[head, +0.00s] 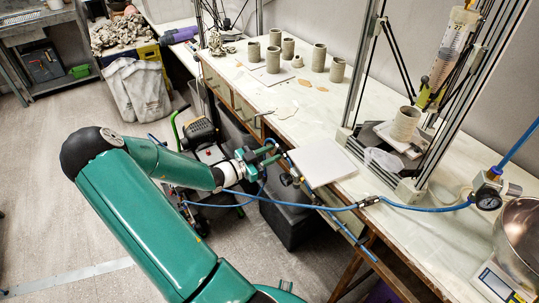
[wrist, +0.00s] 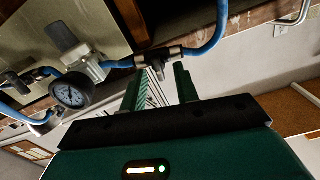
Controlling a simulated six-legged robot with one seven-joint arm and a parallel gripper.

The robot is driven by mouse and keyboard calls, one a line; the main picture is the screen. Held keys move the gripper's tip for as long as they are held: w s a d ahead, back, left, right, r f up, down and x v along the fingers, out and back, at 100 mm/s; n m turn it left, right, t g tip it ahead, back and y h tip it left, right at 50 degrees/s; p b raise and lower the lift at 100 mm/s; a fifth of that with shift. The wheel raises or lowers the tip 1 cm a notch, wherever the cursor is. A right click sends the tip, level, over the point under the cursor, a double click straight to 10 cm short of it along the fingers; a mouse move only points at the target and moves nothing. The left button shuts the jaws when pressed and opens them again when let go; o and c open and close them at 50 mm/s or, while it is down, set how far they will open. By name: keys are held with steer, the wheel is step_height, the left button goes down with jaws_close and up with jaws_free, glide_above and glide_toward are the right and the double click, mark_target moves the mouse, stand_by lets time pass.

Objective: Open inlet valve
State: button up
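In the wrist view, a small metal valve fitting (wrist: 160,54) sits in a blue hose (wrist: 210,42), with a short stub or lever pointing down the picture. It appears just beyond and between my fingertips. My gripper (wrist: 158,78) has its two green fingers spread apart, with nothing held between them. I cannot tell whether the fingers touch the fitting. A round pressure gauge (wrist: 72,90) on a regulator is to the left. In the head view, my gripper (head: 270,154) is at the front edge of the workbench, beside blue hoses. The valve fitting is hard to pick out there.
The workbench (head: 285,105) carries several clay cylinders at the back. A white board (head: 322,162) lies near its front edge, and a metal frame with a syringe (head: 445,60) stands behind. Another gauge (head: 488,197) is at right. A compressor (head: 207,150) and hoses crowd the area near my gripper.

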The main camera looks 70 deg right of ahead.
jaws_close()
steer(key=shift+n, duration=0.5)
steer(key=n+t, duration=0.1)
steer(key=n, duration=0.5)
steer(key=n+t, duration=0.2)
steer(key=n, duration=0.5)
steer(key=n+t, duration=0.2)
steer(key=n, duration=0.4)
steer(key=shift+s+a+n+h, duration=0.15)
steer(key=shift+n+h, duration=0.15)
steer(key=shift+n, duration=0.1)
